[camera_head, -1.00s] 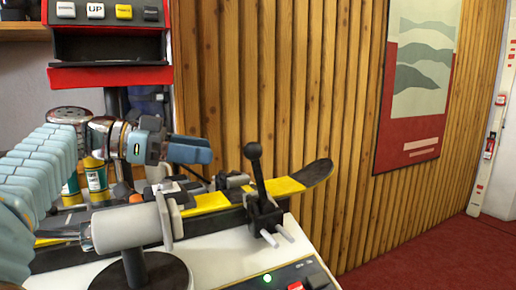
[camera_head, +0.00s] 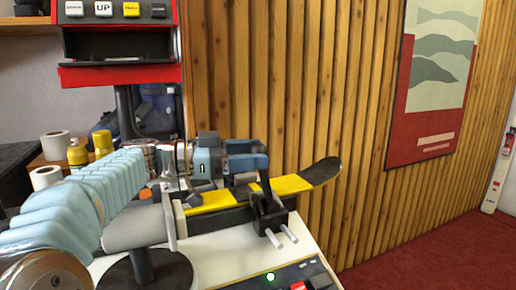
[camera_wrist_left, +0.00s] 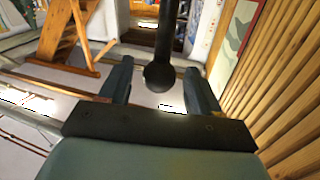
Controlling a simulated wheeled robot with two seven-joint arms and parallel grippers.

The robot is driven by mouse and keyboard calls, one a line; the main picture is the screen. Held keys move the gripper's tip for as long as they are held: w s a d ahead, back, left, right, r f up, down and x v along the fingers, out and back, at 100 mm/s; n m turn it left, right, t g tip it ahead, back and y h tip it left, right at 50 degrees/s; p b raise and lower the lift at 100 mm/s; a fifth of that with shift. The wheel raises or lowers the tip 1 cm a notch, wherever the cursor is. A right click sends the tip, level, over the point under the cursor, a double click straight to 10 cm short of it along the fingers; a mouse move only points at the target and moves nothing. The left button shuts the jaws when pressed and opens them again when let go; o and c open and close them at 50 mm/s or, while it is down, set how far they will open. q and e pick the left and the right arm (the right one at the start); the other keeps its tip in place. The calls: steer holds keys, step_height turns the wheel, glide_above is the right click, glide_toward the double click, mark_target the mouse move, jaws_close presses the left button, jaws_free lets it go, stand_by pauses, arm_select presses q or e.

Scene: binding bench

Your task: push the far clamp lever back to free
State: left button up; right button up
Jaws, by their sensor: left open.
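The far clamp (camera_head: 268,213) is a black block at the ski's edge, with two pale rods sticking out in front. Its black lever (camera_head: 266,187) stands roughly upright, with its top behind my left gripper (camera_head: 258,154) in the head view. In the left wrist view the lever's round black knob (camera_wrist_left: 160,76) sits between the two fingers of my left gripper (camera_wrist_left: 158,84). The fingers are apart, with gaps beside the knob, so it is not gripped. The yellow and black ski (camera_head: 290,184) lies behind the clamp. My right gripper is not in view.
A control box with a red button (camera_head: 298,287) and a green light is at the bench front. A wooden slat wall (camera_head: 330,110) rises behind the ski.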

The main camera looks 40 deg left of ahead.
arm_select(q)
steer(key=shift+x, duration=0.8)
jaws_close()
